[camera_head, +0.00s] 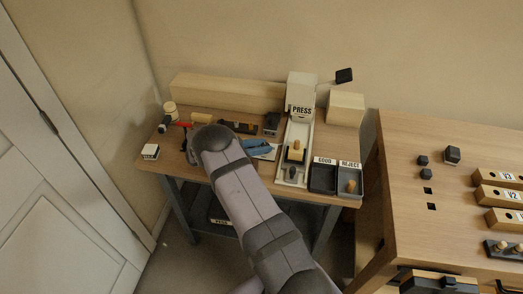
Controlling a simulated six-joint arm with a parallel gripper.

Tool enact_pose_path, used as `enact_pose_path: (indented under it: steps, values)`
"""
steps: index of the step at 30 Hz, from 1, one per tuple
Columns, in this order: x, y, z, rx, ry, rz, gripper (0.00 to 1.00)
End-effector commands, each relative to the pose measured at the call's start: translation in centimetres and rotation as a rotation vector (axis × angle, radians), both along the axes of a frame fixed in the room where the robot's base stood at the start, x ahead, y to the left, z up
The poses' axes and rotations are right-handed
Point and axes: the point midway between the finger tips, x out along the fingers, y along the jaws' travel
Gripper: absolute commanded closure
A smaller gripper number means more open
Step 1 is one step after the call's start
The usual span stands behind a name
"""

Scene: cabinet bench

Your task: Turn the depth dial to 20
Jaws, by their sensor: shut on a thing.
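The depth dial cannot be picked out at this size. The white press (301,92), labelled PRESS, stands at the back right of the left bench, with a pale track running forward from it. A small dark block (271,123) sits just left of the press; I cannot tell whether it carries a dial. My grey arm reaches up across the bench's middle, its rounded joint in front of the tools. My gripper and whatever lies behind the arm are hidden.
GOOD (322,179) and REJECT (349,181) trays stand at the front right. A yellow-topped piece (296,151) sits on the track. A blue tool (258,147) lies beside my arm. A long wooden block (228,93) lines the back. Another bench (403,142) stands right.

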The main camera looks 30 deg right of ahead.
Motion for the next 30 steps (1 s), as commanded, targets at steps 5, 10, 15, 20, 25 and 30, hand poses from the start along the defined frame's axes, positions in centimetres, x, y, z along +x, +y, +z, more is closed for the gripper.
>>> enact_pose_path:
  steps: [5,10,15,20,25,30]
  values:
    - [0.0,0.0,0.1,-0.002,0.001,-0.009,0.98]
    - [0.0,0.0,0.2,-0.003,0.001,-0.009,0.98]
    - [0.0,0.0,0.1,-0.003,0.001,-0.009,0.57]
    - [0.0,0.0,0.1,-0.002,0.000,-0.009,0.57]
    - [0.0,0.0,0.2,-0.002,-0.001,-0.009,0.57]
    - [0.1,0.0,1.1,-0.002,-0.003,-0.009,0.57]
